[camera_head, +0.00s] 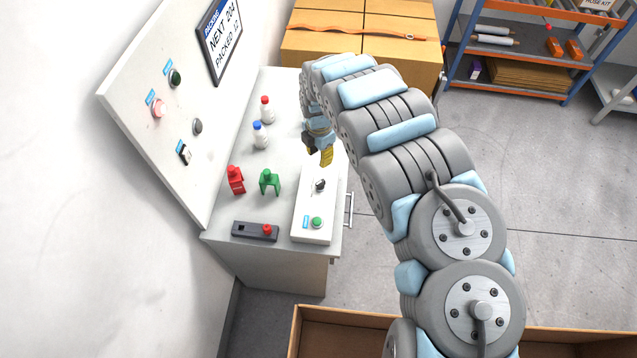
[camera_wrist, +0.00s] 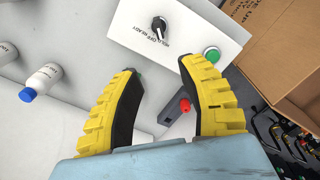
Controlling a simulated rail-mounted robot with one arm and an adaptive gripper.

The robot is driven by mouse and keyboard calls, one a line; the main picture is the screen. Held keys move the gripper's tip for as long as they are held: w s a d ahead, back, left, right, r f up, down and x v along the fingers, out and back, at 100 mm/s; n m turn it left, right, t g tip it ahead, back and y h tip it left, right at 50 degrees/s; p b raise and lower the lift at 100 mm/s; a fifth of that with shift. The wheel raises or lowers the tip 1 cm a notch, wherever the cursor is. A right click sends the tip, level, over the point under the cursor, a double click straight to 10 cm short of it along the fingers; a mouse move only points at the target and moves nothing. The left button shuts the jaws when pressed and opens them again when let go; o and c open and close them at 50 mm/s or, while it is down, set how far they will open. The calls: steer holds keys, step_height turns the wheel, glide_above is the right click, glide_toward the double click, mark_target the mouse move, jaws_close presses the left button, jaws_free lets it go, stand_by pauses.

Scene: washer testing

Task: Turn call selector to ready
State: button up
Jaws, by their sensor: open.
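The call selector (camera_head: 320,185) is a black knob on a long white box at the right side of the bench. In the wrist view the selector (camera_wrist: 159,25) has a white pointer line and sits above the words HOLD OFF READY. The pointer faces the lettering, but I cannot tell exactly which word it marks. My gripper (camera_head: 321,155) is over the far end of the white box, apart from the knob. In the wrist view its yellow and black fingers (camera_wrist: 158,68) are spread and empty, with the knob beyond the tips.
A green button (camera_head: 316,222) sits on the same box. Beside it stand a green bracket (camera_head: 269,182), a red bracket (camera_head: 236,180) and a dark strip (camera_head: 250,231) with a red knob. Two bottles stand farther back. A wall panel (camera_head: 130,85) rises at the left.

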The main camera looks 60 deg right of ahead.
glide_above(319, 183)
steer(key=shift+f, duration=5.05)
steer(key=shift+w+f, duration=0.15)
steer(key=shift+f, duration=1.3)
steer(key=shift+f+b, duration=0.95)
steer(key=shift+f, duration=0.55)
jaws_close()
